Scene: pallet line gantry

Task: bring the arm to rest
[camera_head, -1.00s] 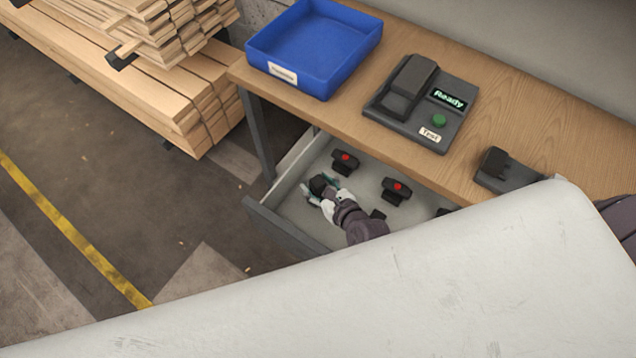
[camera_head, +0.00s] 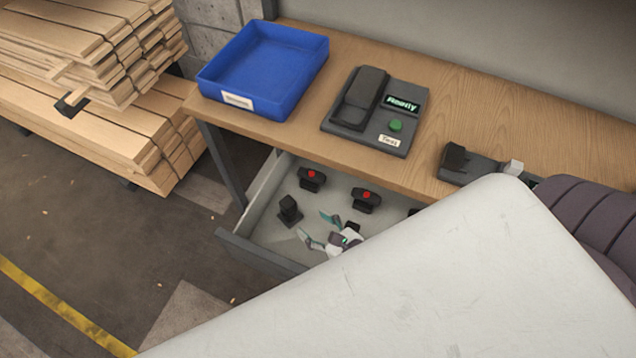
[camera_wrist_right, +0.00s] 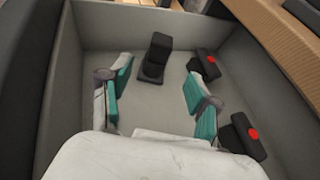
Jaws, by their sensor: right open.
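My right gripper (camera_head: 322,228) is over the open drawer (camera_head: 262,246) under the workbench, with its teal-padded fingers spread apart and nothing between them. It also shows in the right wrist view (camera_wrist_right: 155,92), where the fingers point into the drawer. A black upright device (camera_head: 289,211) stands on the drawer floor just beyond the fingertips, apart from them; it also shows in the wrist view (camera_wrist_right: 155,58). My left gripper is not in view. A large pale part of my own body hides the lower right of the head view.
Black devices with red buttons (camera_head: 311,179) (camera_head: 365,199) lie in the drawer. On the bench (camera_head: 480,95) stand a blue bin (camera_head: 215,92), a tester reading "Ready" (camera_head: 370,112) and a dark holder (camera_head: 468,165). Stacked timber (camera_head: 120,130) stands at left. Floor in front is clear.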

